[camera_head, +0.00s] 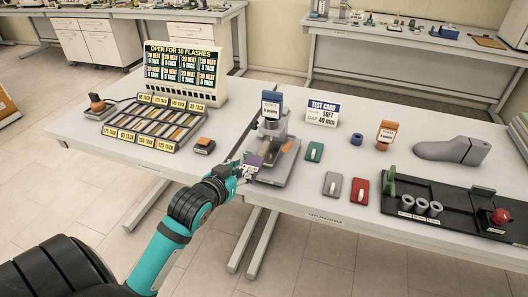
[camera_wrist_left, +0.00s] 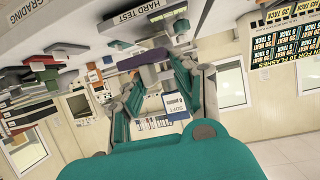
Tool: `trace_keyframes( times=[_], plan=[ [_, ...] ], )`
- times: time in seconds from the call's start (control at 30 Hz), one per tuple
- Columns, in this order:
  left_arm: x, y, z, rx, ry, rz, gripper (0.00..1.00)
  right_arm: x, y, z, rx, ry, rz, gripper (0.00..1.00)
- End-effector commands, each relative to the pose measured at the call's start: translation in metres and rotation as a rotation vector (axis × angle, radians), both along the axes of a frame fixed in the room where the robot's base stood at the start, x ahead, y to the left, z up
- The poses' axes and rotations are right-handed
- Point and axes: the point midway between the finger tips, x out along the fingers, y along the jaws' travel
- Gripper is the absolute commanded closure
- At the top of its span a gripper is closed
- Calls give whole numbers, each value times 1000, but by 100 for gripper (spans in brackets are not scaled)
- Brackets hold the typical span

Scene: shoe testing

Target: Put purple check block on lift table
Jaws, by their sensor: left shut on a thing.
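The purple check block (camera_head: 253,160) is between the fingers of my left gripper (camera_head: 248,169), at the front left of the grey test device (camera_head: 272,128). My left gripper is shut on it. In the left wrist view the purple block (camera_wrist_left: 139,61) shows beyond the gripper fingers (camera_wrist_left: 155,85). My right gripper is not in view.
A grey shoe form (camera_head: 452,150) and a black rack (camera_head: 455,206) stand further right.

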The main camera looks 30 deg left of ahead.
Motion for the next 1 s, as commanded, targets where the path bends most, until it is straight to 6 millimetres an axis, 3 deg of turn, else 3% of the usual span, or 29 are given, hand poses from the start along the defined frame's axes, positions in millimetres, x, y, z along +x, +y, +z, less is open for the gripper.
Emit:
trace_keyframes(
  times=[0.17, 0.43, 0.6, 0.83, 1.0],
  plan=[
    [50, 8, 5, 0, -3, 0, 100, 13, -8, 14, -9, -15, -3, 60],
    [112, 17, 3, 0, 0, 0, 100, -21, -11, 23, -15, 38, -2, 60],
    [126, 20, 0, 0, 0, 0, 100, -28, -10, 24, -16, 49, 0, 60],
    [125, 20, -28, 0, 4, -1, 100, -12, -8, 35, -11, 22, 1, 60],
    [126, 19, -35, 2, -1, -2, 100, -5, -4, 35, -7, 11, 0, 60]
  ],
)
